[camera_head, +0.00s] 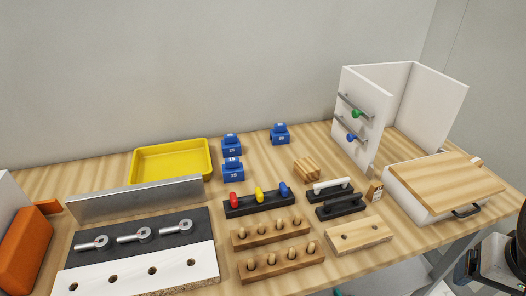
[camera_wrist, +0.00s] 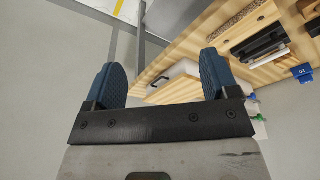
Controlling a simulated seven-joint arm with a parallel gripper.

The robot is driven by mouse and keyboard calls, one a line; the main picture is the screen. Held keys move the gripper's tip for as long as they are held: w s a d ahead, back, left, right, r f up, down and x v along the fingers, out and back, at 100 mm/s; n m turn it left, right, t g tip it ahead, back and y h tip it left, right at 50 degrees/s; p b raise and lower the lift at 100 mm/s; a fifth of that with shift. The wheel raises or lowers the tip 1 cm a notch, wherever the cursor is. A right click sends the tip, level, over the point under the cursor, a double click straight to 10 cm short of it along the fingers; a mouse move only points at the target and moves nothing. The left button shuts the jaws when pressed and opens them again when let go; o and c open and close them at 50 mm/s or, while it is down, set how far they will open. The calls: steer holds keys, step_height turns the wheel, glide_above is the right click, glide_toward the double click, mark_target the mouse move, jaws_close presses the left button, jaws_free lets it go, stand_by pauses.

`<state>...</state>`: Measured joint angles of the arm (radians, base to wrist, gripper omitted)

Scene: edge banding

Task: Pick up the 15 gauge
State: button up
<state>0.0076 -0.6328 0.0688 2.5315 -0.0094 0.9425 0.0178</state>
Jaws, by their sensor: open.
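The 15 gauge is a blue block (camera_head: 233,170) with a white number, standing on the wooden table behind the black rack of coloured pegs. A second blue gauge (camera_head: 231,147) stands just behind it, and a third blue gauge (camera_head: 280,134) stands apart to the right. My gripper (camera_wrist: 162,75) is open and empty in the wrist view, its blue pads wide apart, away from the gauges. One blue gauge (camera_wrist: 302,73) shows at the right edge of the wrist view; its number is too small to read surely.
A yellow tray (camera_head: 135,178) lies left of the gauges. The black peg rack (camera_head: 259,209), a small wooden block (camera_head: 306,168) and black-based handles are nearby. A white cabinet with coloured knobs (camera_head: 357,115) and a wood-topped box (camera_head: 445,182) stand right.

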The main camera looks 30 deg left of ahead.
steer(key=w+a+m+g+y, duration=0.2)
steer(key=w+a+g+y, duration=0.1)
steer(key=w+a, duration=0.95)
steer(key=m+g+y, duration=0.7)
steer(key=m+g, duration=0.1)
glide_toward(240, 166)
steer(key=x, duration=0.5)
steer(key=shift+w+f, duration=0.4)
steer(key=shift+w, duration=0.05)
steer(key=shift+a+f, duration=0.1)
steer(key=shift+a, duration=0.1)
steer(key=shift+x, duration=1.25)
steer(key=shift+s, duration=0.1)
